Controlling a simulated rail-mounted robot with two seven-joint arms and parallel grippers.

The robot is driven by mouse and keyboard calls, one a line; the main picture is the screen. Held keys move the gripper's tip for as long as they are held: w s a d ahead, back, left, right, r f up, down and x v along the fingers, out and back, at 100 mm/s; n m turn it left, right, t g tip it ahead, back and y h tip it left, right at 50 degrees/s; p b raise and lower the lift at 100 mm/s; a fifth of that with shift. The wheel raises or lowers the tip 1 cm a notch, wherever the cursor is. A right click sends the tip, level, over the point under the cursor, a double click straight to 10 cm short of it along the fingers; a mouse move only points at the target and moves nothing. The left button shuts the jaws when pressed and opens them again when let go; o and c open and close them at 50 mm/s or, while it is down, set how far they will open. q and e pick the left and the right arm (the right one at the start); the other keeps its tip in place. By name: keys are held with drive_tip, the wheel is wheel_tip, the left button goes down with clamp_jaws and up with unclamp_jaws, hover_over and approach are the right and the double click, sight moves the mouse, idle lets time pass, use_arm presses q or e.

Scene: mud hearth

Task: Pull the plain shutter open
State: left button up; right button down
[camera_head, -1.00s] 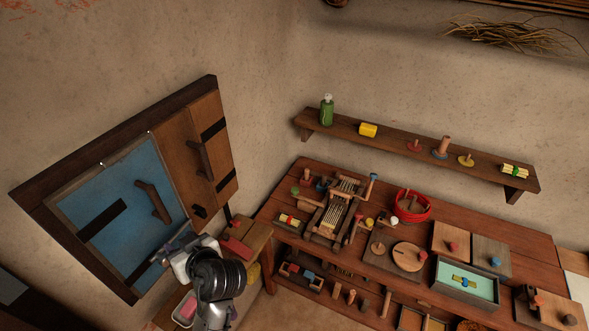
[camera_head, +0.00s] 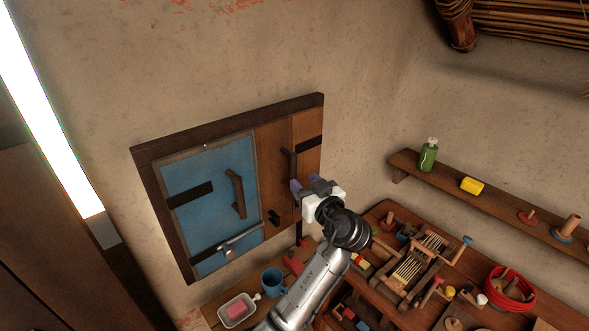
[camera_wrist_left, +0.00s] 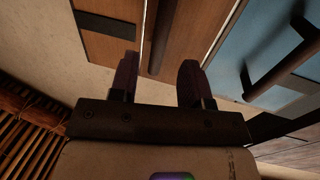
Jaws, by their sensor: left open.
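The plain shutter (camera_head: 276,150) is bare brown wood with a dark strap. It sits in the dark wall frame, right of the blue shutter (camera_head: 210,168), and looks flush with it. Its dark upright handle (camera_head: 289,165) also shows in the left wrist view (camera_wrist_left: 161,38). My left gripper (camera_head: 306,187) is open in front of the plain shutter, near the handle's lower end. In the left wrist view the handle's end lies between the spread fingers of my left gripper (camera_wrist_left: 158,78); I cannot tell whether they touch it. My right gripper is not in view.
The blue shutter has a wooden handle (camera_head: 236,194) and a metal lever (camera_head: 240,240). A dark catch (camera_head: 274,217) sits low on the plain shutter. Below are a blue mug (camera_head: 272,281) and a white tray (camera_head: 232,318). A cluttered workbench and wall shelf (camera_head: 500,204) lie right.

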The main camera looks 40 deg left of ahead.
sight(295, 174)
use_arm(q)
drive_tip(key=shift+p+x, duration=0.6)
drive_tip(key=shift+x, duration=2.55)
drive_tip(key=shift+c, duration=0.2)
clamp_jaws()
